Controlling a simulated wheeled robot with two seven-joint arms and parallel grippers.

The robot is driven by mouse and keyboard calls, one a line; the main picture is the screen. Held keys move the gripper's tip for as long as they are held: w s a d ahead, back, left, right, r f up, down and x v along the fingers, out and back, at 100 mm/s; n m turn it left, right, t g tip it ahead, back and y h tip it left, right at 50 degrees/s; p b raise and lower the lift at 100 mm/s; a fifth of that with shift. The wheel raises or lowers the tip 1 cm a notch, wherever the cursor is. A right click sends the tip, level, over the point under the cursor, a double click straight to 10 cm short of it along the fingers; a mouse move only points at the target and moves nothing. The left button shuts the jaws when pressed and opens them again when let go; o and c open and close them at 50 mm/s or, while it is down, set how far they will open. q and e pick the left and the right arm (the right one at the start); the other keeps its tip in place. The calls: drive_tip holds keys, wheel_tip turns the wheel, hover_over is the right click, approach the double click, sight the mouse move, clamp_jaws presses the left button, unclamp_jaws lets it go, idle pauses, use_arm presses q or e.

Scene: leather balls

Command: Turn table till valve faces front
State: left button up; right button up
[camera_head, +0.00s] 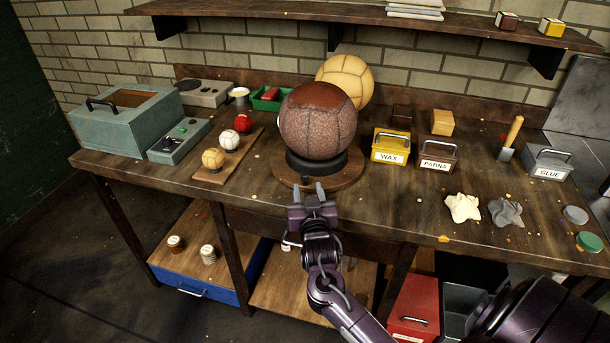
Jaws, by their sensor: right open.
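A brown leather ball (318,118) sits in a black ring (340,165) on a round wooden turntable (352,178) near the middle of the bench. A small pale spot (279,120) shows at the ball's left edge; I cannot tell whether it is the valve. No valve shows clearly on the front of the ball. A small dark peg (306,178) stands at the turntable's front rim. My right gripper (308,190) is open and empty, its fingers pointing at the front rim, close to the peg. Contact cannot be told. My left gripper is out of view.
A tan ball (346,78) stands behind the brown one. Left are a board of small balls (229,152) and a teal box (125,122). Right are the WAX box (390,146), PATINA box (438,153), GLUE box (548,163) and crumpled cloths (463,207). A shelf (400,25) hangs above.

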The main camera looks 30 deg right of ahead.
sight(306, 178)
drive_tip(key=x, duration=0.6)
drive_tip(key=shift+w+d+p, duration=0.2)
drive_tip(key=shift+w+p, duration=0.15)
drive_tip(key=shift+w, duration=0.05)
clamp_jaws()
